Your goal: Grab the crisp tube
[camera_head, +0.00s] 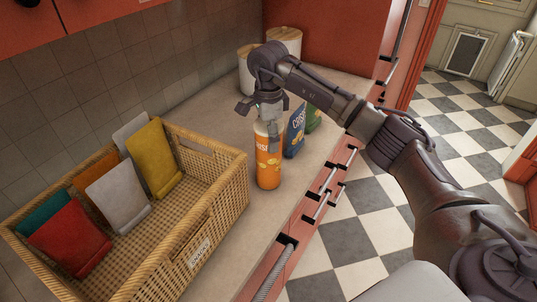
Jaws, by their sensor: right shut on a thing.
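The orange crisp tube (267,168) stands upright on the counter, to the right of the wicker basket. It has a white upper part and a picture of crisps on its side. My right gripper (271,128) comes down from above and is shut on the top of the tube. The gripper hides part of the tube's upper end. I cannot tell whether the tube's base touches the counter or is just above it. My left gripper is not in view.
The wicker basket (213,224) holds several coloured packets. Two white canisters (285,36) with wooden lids stand farther back. The counter (214,124) has bare room between basket and canisters.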

